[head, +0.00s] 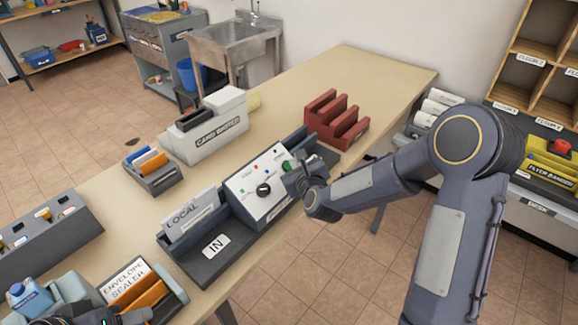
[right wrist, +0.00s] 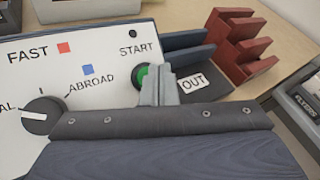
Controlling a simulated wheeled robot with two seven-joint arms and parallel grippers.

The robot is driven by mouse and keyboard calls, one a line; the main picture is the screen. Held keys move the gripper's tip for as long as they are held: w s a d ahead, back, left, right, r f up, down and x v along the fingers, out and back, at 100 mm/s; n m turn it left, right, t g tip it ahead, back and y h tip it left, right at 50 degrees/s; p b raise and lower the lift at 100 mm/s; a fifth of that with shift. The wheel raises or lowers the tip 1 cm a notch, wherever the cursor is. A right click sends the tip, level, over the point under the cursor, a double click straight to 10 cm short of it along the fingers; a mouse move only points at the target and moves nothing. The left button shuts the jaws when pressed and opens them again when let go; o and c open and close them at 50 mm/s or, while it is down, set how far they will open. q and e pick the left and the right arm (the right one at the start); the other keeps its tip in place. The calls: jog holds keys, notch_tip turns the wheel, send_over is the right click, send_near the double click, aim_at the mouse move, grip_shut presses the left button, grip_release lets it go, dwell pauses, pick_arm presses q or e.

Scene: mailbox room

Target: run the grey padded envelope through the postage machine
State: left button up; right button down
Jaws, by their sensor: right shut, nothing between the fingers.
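The postage machine (head: 259,190) stands on the table with its white panel facing me. A grey envelope marked LOCAL (head: 190,214) stands upright at its IN tray (head: 215,248). My right gripper (head: 293,180) is shut and empty, its tips at the green START button (right wrist: 142,76); the fingers partly cover the button, and I cannot tell whether they press it. In the right wrist view the dial (right wrist: 42,114) has its white pointer toward the label ending in AL, at the left. The OUT tray (right wrist: 205,86) looks empty where visible. My left gripper (head: 98,317) is partly in view at the bottom left.
A red rack (head: 335,122) stands behind the OUT end. A card sorter (head: 212,135), a small holder with cards (head: 151,168) and an envelope sealer (head: 128,285) stand on the table. Shelves and bins stand at the right. The table's far right end is clear.

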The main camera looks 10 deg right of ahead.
jog(key=shift+w+a+f+b, duration=0.2)
jog(key=shift+f+b, duration=0.15)
jog(key=shift+b, duration=0.4)
